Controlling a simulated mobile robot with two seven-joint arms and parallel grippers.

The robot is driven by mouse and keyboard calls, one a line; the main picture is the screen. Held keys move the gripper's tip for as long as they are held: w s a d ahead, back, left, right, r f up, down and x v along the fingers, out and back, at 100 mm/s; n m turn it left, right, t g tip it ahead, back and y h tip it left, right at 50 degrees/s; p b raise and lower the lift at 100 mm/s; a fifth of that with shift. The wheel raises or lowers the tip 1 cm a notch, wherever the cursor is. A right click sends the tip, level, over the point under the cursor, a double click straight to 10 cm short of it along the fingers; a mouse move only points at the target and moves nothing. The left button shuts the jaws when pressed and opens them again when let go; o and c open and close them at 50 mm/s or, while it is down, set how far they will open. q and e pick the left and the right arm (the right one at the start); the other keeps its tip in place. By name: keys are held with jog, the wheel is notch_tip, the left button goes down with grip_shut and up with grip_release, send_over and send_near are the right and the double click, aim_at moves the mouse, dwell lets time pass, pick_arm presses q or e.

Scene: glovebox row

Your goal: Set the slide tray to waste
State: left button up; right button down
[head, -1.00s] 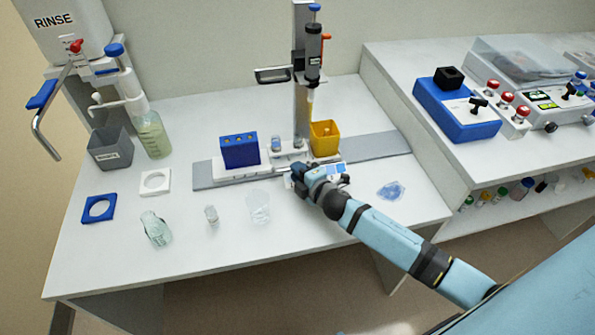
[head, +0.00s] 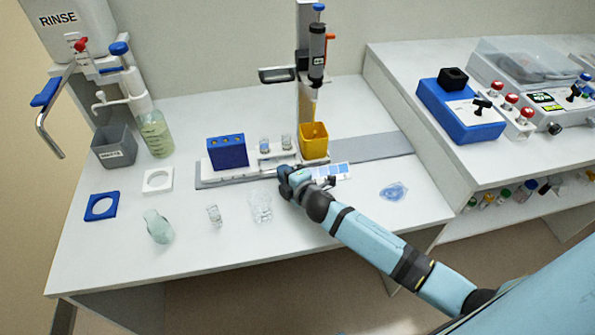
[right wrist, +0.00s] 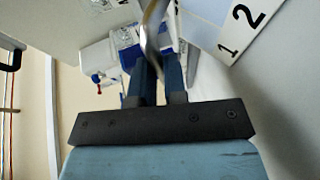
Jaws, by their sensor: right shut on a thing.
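The slide tray (head: 217,178) is a long white carriage on a grey rail (head: 378,146) in the head view. It carries a blue block (head: 227,152), small clear vials (head: 264,147) and a yellow cup (head: 314,146). The tip of an upright dispenser (head: 316,60) hangs above the yellow cup in the picture. My right gripper (head: 284,176) is at the tray's front edge. In the right wrist view its fingers (right wrist: 160,72) are shut on a shiny metal bar (right wrist: 151,35), seemingly the tray's handle. The grip is partly hidden. My left gripper is out of view.
A blue patch (head: 394,192) lies at right. A grey bin (head: 114,148) and a bottle (head: 155,133) stand at left. A raised bench (head: 400,75) borders the right.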

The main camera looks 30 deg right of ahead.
jog(key=shift+a, duration=0.3)
jog(key=c, duration=1.5)
grip_release()
jog(key=shift+o, duration=0.3)
jog(key=shift+w+a, duration=0.1)
jog(key=shift+s, duration=0.45)
jog(key=v, duration=1.3)
